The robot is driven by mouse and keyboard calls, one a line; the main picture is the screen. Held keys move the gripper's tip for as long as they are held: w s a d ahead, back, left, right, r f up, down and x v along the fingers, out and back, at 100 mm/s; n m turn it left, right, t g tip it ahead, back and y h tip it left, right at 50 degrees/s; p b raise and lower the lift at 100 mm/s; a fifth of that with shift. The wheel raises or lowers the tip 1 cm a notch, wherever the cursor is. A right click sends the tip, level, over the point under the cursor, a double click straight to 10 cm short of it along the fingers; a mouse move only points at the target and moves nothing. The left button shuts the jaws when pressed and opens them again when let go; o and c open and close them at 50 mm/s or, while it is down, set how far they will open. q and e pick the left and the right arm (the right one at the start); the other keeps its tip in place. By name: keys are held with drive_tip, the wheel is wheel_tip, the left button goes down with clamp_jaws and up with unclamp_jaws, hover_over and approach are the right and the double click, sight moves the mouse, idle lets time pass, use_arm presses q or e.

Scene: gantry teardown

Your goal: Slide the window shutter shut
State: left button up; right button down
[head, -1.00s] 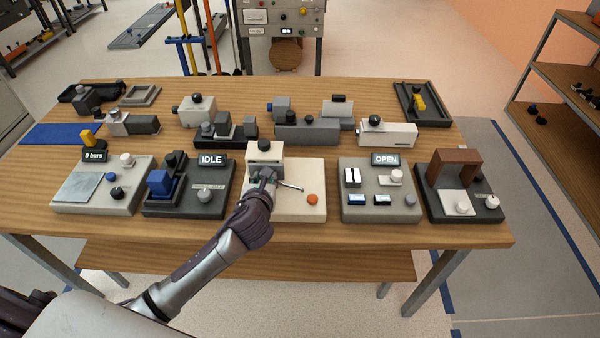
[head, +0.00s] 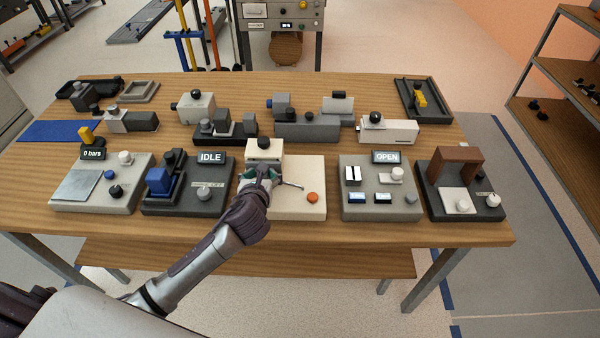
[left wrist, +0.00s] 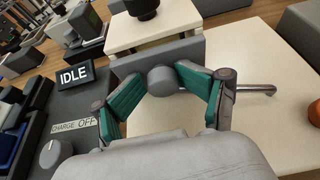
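The centre station has a cream base (head: 310,200) with a cream block topped by a black knob (head: 264,144). On the block's near face is a grey plate (left wrist: 190,52) with a round grey knob (left wrist: 162,80). I cannot tell for certain whether this plate is the window shutter. My left gripper (head: 260,177) is at this plate. In the left wrist view its green-padded fingers (left wrist: 160,76) are spread on either side of the grey knob, very close to it. Contact cannot be made out. My right gripper is not in view.
A metal lever (head: 291,186) and an orange button (head: 312,197) are right of the gripper. The IDLE station (head: 190,205) stands close on the left, the OPEN station (head: 380,212) on the right. Several blocks with knobs stand behind. The table's front strip (head: 330,234) is clear.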

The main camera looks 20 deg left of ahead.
use_arm(q)
drive_tip(key=s+p, duration=0.1)
drive_tip(key=s, duration=0.1)
drive_tip(key=s+d+p, duration=0.1)
drive_tip(key=s, duration=0.1)
drive_tip(key=s+d+p, duration=0.1)
drive_tip(key=s, duration=0.2)
drive_tip(key=shift+s+d+p, duration=0.1)
drive_tip(key=shift+p, duration=0.25)
drive_tip(key=shift+s+d+f, duration=0.1)
drive_tip(key=shift+s, duration=0.25)
